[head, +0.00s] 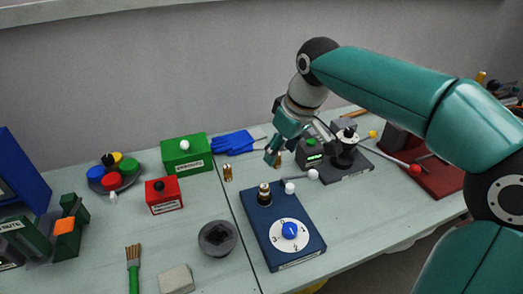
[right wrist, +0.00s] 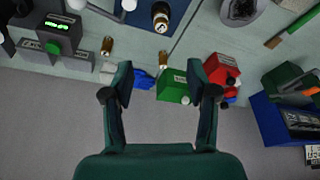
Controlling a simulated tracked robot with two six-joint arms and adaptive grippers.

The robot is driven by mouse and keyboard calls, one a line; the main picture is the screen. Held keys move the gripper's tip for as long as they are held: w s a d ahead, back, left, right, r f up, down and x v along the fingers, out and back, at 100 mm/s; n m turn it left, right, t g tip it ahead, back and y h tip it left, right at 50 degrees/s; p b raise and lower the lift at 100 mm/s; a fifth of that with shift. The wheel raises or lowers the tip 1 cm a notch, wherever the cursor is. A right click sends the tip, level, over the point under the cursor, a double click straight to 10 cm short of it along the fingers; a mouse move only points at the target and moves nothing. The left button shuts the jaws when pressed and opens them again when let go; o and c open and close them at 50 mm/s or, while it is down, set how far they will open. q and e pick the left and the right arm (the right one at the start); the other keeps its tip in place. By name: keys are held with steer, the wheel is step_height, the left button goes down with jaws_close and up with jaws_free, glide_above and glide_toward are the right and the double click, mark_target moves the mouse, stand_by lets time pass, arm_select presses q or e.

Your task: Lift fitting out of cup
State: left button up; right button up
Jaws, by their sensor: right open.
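A dark grey round cup (head: 217,238) stands on the table left of the blue dial unit; it also shows at the top of the right wrist view (right wrist: 240,10). Its inside is dark, and I cannot tell clearly what lies in it. Brass fittings stand on the table, one near the red box (head: 228,172) and one beside my right gripper (head: 277,158). Another brass piece (head: 264,190) sits on the blue unit. My right gripper (right wrist: 158,80) is open and empty, above the table's back part, well apart from the cup. My left gripper is not in view.
The blue dial unit (head: 285,243) stands right of the cup. A red box (head: 164,195), green box (head: 187,154) and blue glove (head: 232,142) are behind it. A brush (head: 133,265) and pale block (head: 176,279) lie in front left. A dark stand (head: 345,160) is at right.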

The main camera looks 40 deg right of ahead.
mark_target(264, 185)
steer(key=x, duration=1.6)
steer(key=shift+w+f, duration=0.15)
steer(key=shift+f, duration=0.15)
jaws_close()
steer(key=c, duration=0.7)
jaws_free()
steer(key=shift+c, duration=0.2)
jaws_close()
steer(key=shift+r, duration=0.2)
steer(key=shift+r+p, duration=2.2)
steer(key=shift+r, duration=0.65)
